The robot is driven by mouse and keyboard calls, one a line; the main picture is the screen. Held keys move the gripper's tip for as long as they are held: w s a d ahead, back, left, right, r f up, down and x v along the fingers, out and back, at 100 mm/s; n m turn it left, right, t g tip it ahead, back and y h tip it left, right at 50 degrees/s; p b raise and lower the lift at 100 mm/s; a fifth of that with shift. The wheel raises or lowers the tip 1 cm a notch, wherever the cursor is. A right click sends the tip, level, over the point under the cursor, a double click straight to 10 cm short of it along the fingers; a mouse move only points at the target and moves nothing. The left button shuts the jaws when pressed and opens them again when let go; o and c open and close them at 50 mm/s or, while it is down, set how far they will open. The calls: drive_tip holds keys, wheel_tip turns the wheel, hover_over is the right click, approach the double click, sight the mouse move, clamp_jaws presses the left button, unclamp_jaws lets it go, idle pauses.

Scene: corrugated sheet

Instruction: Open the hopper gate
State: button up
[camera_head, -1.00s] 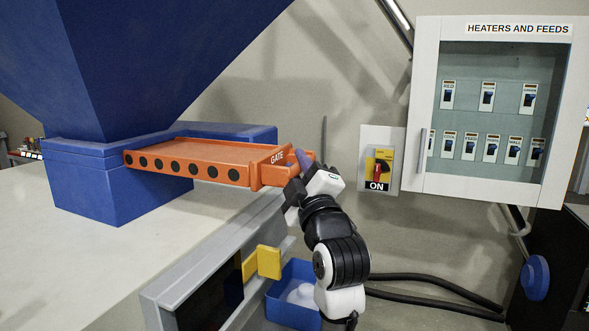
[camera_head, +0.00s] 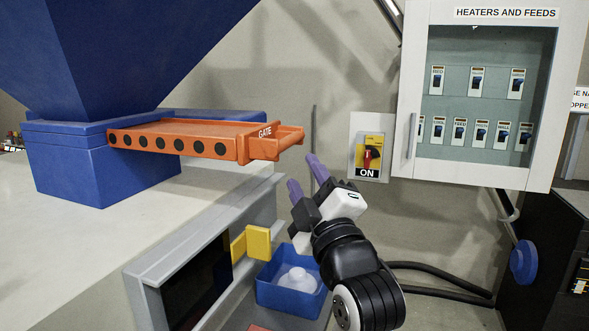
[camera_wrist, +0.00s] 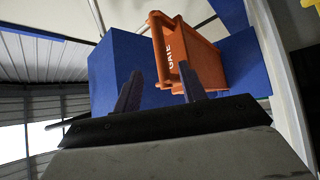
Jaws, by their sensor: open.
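The orange hopper gate (camera_head: 190,138), a slide plate with a row of dark holes along its side and a "GATE" label, sticks far out to the right from the blue hopper base (camera_head: 100,170). Its handle (camera_head: 288,140) is at the right end. My gripper (camera_head: 305,175) is open and empty, below and slightly right of the handle, apart from it. In the wrist view the gate (camera_wrist: 190,55) shows beyond my two purple fingers (camera_wrist: 160,90), with the blue hopper behind it.
A red switch (camera_head: 368,158) over an "ON" label is on the wall to the right. A white "HEATERS AND FEEDS" cabinet (camera_head: 410,100) hangs beside it. Below are a grey housing (camera_head: 150,280) with a yellow tab (camera_head: 258,243) and a blue bin (camera_head: 285,300) holding something white.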

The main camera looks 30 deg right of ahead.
drive_tip(key=shift+b+v, duration=0.3)
drive_tip(key=shift+v, duration=1.35)
